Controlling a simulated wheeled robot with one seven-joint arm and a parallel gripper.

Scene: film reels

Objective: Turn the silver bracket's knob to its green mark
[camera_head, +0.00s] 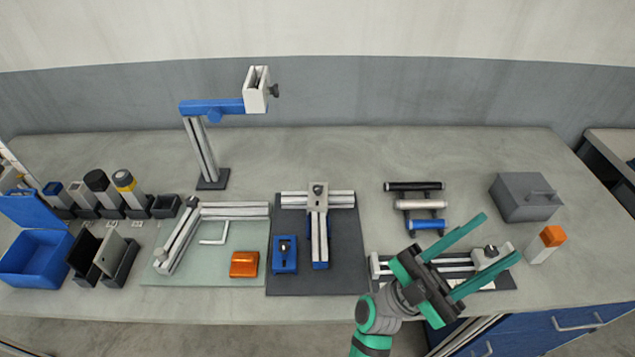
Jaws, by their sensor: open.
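My gripper (500,238) is open and empty at the front right, its two green fingers pointing up and right. It appears above a silver rail fixture (461,262) on a dark mat, partly hiding it. A silver block (505,256) with a dark knob (490,250) shows between the fingers; I cannot tell whether they touch it. Another silver bracket (256,88) tops the post at the back, with a dark knob (273,90) on its right side. I cannot tell which bracket is the task's. No green mark can be made out on either.
Silver L-shaped rails (235,211) and T-shaped rails (333,199) lie left of my gripper. A rack of dark, white and blue cylinders (421,204) is just behind it. A grey box (522,206) and an orange-capped bottle (539,250) stand right. The back centre is clear.

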